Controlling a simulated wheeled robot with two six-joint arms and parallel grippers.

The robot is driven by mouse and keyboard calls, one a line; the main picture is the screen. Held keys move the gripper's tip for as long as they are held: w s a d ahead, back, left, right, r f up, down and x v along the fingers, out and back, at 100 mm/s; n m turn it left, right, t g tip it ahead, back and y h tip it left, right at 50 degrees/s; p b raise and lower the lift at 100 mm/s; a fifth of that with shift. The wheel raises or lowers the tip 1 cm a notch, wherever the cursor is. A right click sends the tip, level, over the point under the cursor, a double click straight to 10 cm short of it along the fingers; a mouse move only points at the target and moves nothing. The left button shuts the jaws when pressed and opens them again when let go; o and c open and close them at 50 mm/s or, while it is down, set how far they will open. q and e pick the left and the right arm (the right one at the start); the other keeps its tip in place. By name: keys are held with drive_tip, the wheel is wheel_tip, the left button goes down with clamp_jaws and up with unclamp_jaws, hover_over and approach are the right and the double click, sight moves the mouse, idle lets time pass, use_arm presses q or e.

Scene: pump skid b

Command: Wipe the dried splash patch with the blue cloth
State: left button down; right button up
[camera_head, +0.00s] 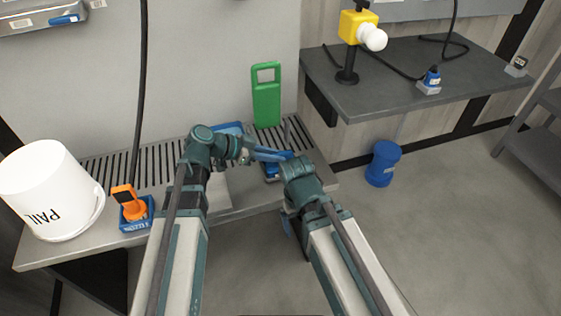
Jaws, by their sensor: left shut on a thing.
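My left gripper (255,153) is above the slatted bench, right of its middle. It is shut on a flat blue piece (274,155), which looks like the blue cloth; the arm's wrist hides part of the grip. The held piece is close above or touching a darker blue item on the bench; I cannot tell which. My right arm comes in from the lower right and bends beside the bench's front edge; its gripper is hidden. I cannot make out the dried splash patch.
A white pail (48,190) and an orange device in a blue holder (136,212) stand at the bench's left. A green panel (266,95) stands behind my left gripper. A grey table (440,80) is at the right, with a blue drum (383,163) on the floor below.

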sight(274, 153)
idle(0.3)
use_arm(q)
wheel_tip(274, 153, up, 6)
drive_tip(key=p, duration=0.6)
drive_tip(key=shift+r, duration=0.1)
